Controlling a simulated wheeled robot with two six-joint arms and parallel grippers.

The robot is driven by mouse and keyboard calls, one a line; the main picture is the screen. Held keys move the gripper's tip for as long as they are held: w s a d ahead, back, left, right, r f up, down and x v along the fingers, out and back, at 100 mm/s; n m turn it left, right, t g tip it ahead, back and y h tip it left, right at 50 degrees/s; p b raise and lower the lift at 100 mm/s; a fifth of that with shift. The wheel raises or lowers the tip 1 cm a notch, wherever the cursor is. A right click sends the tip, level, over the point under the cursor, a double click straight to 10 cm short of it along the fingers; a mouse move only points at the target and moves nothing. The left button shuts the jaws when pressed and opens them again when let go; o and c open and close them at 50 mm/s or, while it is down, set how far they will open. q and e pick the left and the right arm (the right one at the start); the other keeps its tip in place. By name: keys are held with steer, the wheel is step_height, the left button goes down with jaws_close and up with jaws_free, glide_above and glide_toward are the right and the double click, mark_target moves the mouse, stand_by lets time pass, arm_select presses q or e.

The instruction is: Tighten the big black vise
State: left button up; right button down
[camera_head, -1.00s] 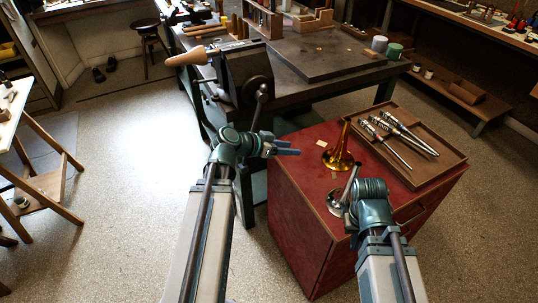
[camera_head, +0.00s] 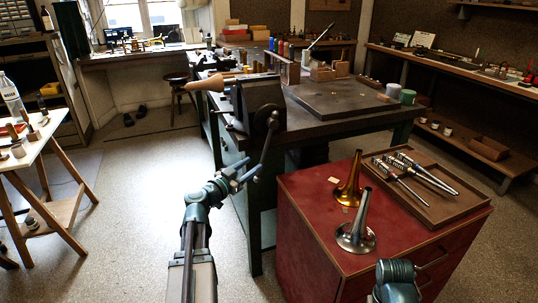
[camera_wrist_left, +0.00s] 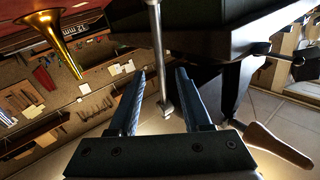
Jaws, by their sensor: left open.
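The big black vise (camera_head: 262,98) is fixed at the near left corner of the dark workbench. Its metal handle (camera_head: 267,148) hangs down from the round hub on its front, leaning slightly left. My left gripper (camera_head: 246,176) is open beside the handle's lower end. In the left wrist view my open fingers (camera_wrist_left: 160,100) stand on either side of the handle's end (camera_wrist_left: 163,92); I cannot tell whether they touch it. My right wrist shows at the bottom right of the head view, but its fingers are out of sight.
A red cabinet (camera_head: 318,220) stands right of the bench. It carries a brass bell (camera_head: 349,188), a silver cone (camera_head: 357,232) and a wooden tray (camera_head: 440,212) with several metal valves. A long wooden-handled tool (camera_head: 207,84) juts left from the vise.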

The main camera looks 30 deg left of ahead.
mark_target(265, 155)
arm_select(q)
steer(key=w, duration=0.3)
steer(key=w+d, duration=0.1)
steer(key=w, duration=0.6)
steer(key=shift+w+d, duration=0.2)
jaws_close()
stand_by(1.1)
